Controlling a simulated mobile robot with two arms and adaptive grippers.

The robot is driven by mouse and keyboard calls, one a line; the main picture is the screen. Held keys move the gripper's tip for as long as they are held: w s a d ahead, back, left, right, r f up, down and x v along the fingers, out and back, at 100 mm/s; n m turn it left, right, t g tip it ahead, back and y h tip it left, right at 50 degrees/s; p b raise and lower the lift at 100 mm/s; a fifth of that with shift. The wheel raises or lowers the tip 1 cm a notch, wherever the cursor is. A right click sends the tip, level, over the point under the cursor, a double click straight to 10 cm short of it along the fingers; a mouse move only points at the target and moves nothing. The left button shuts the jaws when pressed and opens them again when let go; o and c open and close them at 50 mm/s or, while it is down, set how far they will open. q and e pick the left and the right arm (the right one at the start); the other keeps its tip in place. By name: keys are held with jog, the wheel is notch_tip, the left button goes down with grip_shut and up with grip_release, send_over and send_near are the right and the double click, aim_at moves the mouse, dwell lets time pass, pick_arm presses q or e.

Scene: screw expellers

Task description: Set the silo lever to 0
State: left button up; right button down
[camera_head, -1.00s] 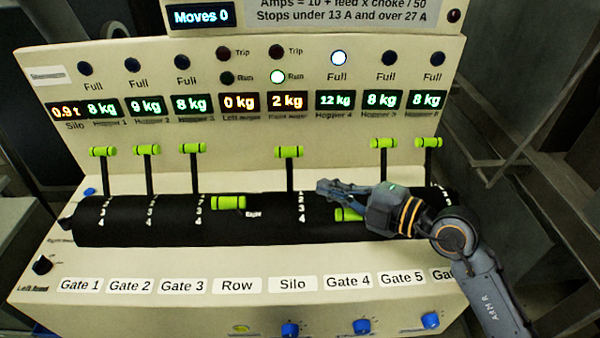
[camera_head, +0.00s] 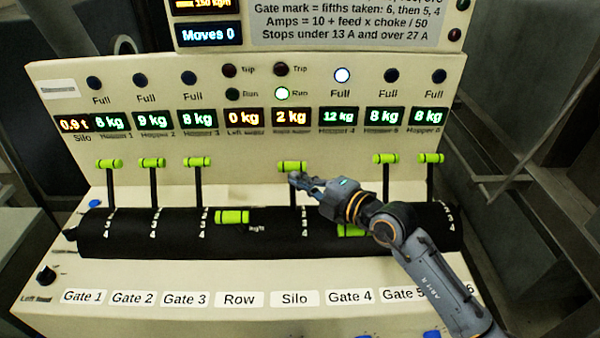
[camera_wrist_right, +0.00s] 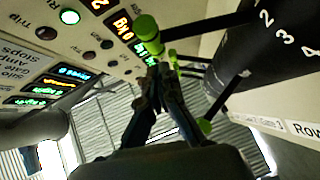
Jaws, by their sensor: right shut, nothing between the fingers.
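The silo lever (camera_head: 292,167) has a green cross handle on a black rod. It stands raised above the black drum (camera_head: 150,235), over the Silo label (camera_head: 294,299). Lower marks show on the drum beneath it; the mark at its rod is too small to read. My right gripper (camera_head: 294,179) is shut and empty, its tips just below the green handle; I cannot tell whether they touch. In the right wrist view the shut fingertips (camera_wrist_right: 160,75) are near green handles, the nearest above them. My left gripper is not in view.
The row lever (camera_head: 232,217) is low on the left. The gate 4 lever (camera_head: 352,231) is low too, partly behind my right gripper. Gate levers 1 to 3 and the gate 5 lever (camera_head: 385,159) stand raised. Displays line the panel (camera_head: 130,150) behind.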

aim_at(295, 165)
jog(key=shift+w+f, duration=0.2)
jog(key=shift+w, duration=0.65)
jog(key=shift+w+d+r+p, duration=0.1)
jog(key=shift+w+r+p, duration=0.1)
jog(key=shift+p, duration=0.25)
jog(key=w+p, duration=0.2)
jog(key=p, duration=0.1)
jog(key=shift+r+m+g+h, duration=0.15)
jog(key=shift+m+g+h, duration=0.15)
jog(key=shift+m, duration=0.1)
jog(key=w, duration=0.1)
jog(key=w+f+b, duration=0.1)
jog(key=w, duration=0.1)
jog(key=w+f, duration=0.1)
jog(key=shift+w+f, duration=0.1)
jog(key=shift+w, duration=0.3)
jog(key=shift+d, duration=0.1)
